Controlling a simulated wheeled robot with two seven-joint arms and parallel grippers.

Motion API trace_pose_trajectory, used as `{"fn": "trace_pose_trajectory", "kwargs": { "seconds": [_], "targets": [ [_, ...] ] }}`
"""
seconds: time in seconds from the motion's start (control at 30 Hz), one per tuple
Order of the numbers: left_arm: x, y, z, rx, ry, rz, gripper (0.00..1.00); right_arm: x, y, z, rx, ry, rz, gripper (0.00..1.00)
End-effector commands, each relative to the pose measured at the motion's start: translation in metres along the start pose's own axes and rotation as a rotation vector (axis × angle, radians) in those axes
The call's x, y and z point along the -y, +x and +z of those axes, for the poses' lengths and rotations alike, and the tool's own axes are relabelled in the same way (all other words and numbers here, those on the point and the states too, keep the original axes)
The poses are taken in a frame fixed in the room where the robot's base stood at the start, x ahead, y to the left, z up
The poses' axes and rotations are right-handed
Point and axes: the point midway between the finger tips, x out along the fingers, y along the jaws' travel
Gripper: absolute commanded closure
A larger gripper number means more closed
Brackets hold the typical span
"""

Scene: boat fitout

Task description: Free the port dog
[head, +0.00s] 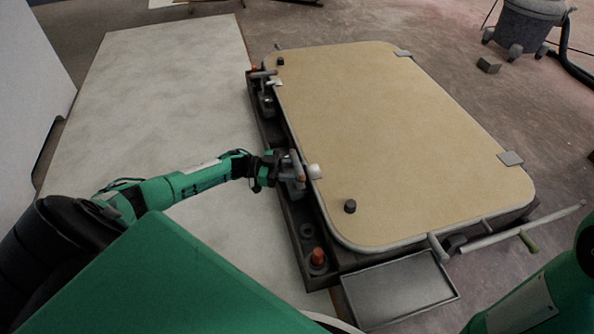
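A tan hatch lid (390,130) with a grey rim lies flat on a dark frame (320,270). Along its left edge, a pale fitting (314,171), possibly a dog, sits on the rim at my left gripper. My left gripper (298,172) is right at this fitting and partly covers it. I cannot tell whether its fingers are open or shut, or whether they hold the fitting. A similar fitting (268,78) sits at the far left corner. Which one is the port dog is unclear. My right arm shows at the lower right, but its gripper is out of view.
An orange-topped knob (318,257) stands on the near left of the frame. A grey tray (398,288) lies in front. A pale board (160,110) lies clear at the left; a vacuum-like canister (525,25) stands far right.

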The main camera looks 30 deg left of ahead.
Motion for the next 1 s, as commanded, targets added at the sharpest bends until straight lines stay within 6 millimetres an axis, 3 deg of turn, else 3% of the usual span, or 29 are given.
{"fn": "trace_pose_trajectory", "kwargs": {
  "seconds": [0.27, 0.6, 0.8, 1.0],
  "targets": [
    [0.001, -0.055, -0.004, 0.005, -0.001, -0.005, 0.62, -0.003, 0.018, 0.006, 0.001, 0.001, -0.004, 0.64],
    [0.0, -0.119, -0.001, 0.002, 0.0, -0.002, 0.62, -0.008, 0.02, 0.012, 0.022, -0.005, -0.004, 0.64],
    [0.0, -0.133, 0.0, 0.002, 0.001, -0.002, 0.62, -0.008, 0.02, 0.013, 0.025, -0.006, -0.011, 0.64],
    [0.0, -0.134, 0.0, 0.001, 0.001, -0.001, 0.62, -0.007, 0.02, 0.013, 0.024, -0.005, -0.012, 0.64]
  ]
}}
